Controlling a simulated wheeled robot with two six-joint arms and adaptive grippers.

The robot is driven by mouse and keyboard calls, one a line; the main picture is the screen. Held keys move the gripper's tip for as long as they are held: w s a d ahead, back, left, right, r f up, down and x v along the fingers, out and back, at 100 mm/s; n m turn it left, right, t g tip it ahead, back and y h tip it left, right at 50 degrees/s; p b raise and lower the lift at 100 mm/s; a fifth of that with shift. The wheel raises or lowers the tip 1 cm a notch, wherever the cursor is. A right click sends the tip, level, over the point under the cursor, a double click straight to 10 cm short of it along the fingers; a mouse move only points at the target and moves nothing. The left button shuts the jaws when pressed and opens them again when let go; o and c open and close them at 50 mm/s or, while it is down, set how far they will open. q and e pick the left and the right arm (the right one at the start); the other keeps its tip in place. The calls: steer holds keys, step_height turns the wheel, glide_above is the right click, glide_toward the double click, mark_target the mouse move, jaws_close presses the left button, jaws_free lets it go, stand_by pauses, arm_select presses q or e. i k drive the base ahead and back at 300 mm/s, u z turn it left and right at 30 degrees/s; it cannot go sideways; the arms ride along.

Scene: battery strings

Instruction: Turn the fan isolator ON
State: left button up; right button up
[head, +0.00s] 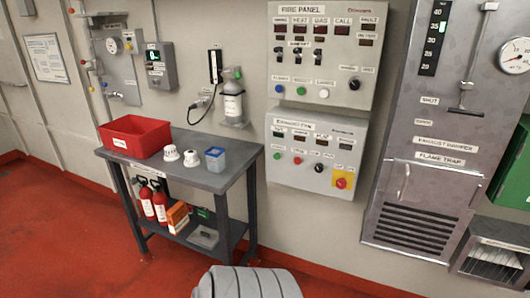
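The exhaust fan panel (314,151) is a light grey box on the wall, below the fire panel. The fan isolator (341,183) is a red rotary knob on a yellow plate at the panel's lower right. Its small lettering and the knob's exact position are too small to read. A row of small round controls and dark displays lies to its left and above. Neither of my grippers is in view.
The fire panel (323,52) hangs directly above. A metal exhaust damper cabinet (420,184) stands right of the panel. A grey bench (222,180) with a red bin (135,138) is at the left. Red floor shows in front of the wall.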

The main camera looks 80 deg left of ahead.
mark_target(341, 183)
steer(key=u, duration=2.25)
steer(key=k, duration=0.5)
steer(key=z, duration=0.5)
steer(key=i, duration=0.65)
steer(key=z, duration=0.55)
steer(key=i, duration=1)
steer(key=u, duration=0.05)
